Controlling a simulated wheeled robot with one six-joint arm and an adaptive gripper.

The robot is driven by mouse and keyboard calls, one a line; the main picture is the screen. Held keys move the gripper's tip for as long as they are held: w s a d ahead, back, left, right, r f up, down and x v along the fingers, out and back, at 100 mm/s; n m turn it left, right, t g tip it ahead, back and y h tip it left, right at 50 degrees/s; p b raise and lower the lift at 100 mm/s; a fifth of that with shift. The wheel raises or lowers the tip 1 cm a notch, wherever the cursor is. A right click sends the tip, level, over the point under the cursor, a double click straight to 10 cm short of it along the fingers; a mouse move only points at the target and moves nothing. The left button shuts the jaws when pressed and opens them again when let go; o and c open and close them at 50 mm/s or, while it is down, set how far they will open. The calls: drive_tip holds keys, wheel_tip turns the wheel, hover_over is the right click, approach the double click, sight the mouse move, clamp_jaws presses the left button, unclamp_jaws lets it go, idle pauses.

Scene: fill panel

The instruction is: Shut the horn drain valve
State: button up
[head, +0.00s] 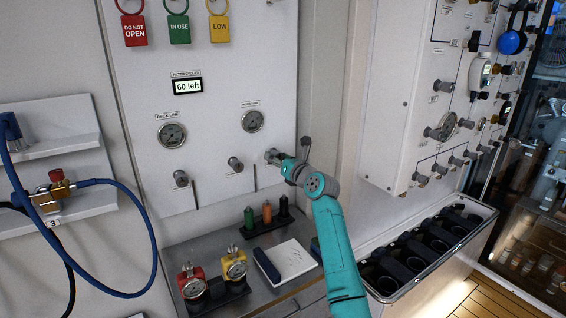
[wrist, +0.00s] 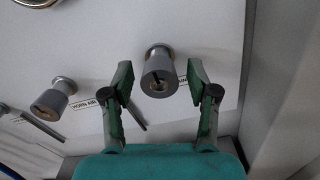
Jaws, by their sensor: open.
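A grey round valve knob (wrist: 159,72) with a slot in its face sticks out of the white panel (head: 215,100). In the wrist view it stands between the two fingers of my open gripper (wrist: 160,85), with a gap on each side. A second grey knob (wrist: 52,99) is to the left, next to a label that seems to read HORN AIR.
Two more knobs, left (head: 181,179) and middle (head: 235,164), share the row. Gauges (head: 171,134) sit above. Below is a grey counter (head: 225,255) with bottles and red and yellow gauge units. A side panel (head: 395,110) and a black-lined bin (head: 380,292) stand to the right.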

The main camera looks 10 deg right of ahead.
drive_tip(key=v, duration=1.1)
drive_tip(key=shift+s, duration=0.35)
drive_tip(key=shift+s+d, duration=0.1)
drive_tip(key=shift+d, duration=0.1)
